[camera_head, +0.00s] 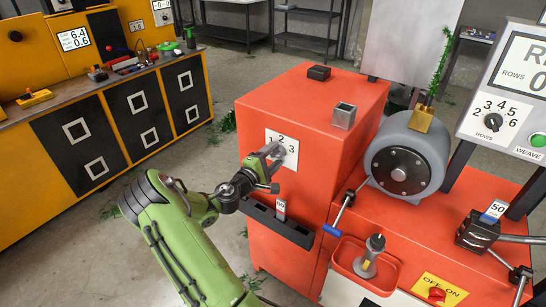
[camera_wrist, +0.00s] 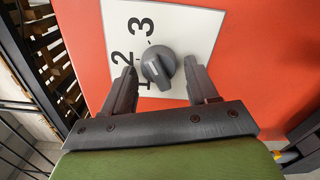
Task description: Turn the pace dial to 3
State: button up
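A grey dial knob (camera_wrist: 158,66) sits on a white plate (camera_wrist: 195,25) marked 1, 2 and 3, on the front of an orange-red cabinet. No word "pace" is readable on it. In the wrist view the knob's ridge points down toward my gripper, near the partly hidden 1; the exact setting is hard to tell. My gripper (camera_wrist: 160,68) is open, with one finger on each side of the knob and small gaps visible. In the head view the plate (camera_head: 291,140) is partly covered by my gripper (camera_head: 275,157), which is right at it.
The orange-red cabinet (camera_head: 290,95) has a black slotted tray (camera_head: 265,218) below the dial. To the right are a grey motor drum (camera_head: 420,150), an orange tray (camera_head: 350,258) and a panel with another dial (camera_head: 493,122). Yellow cabinets (camera_head: 30,150) stand left across open floor.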

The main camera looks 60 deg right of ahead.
jog(key=shift+o, duration=0.7)
jog(key=w+a, duration=0.2)
jog(key=a, duration=1.3)
jog(key=shift+w+a, duration=0.2)
jog(key=shift+a, duration=0.1)
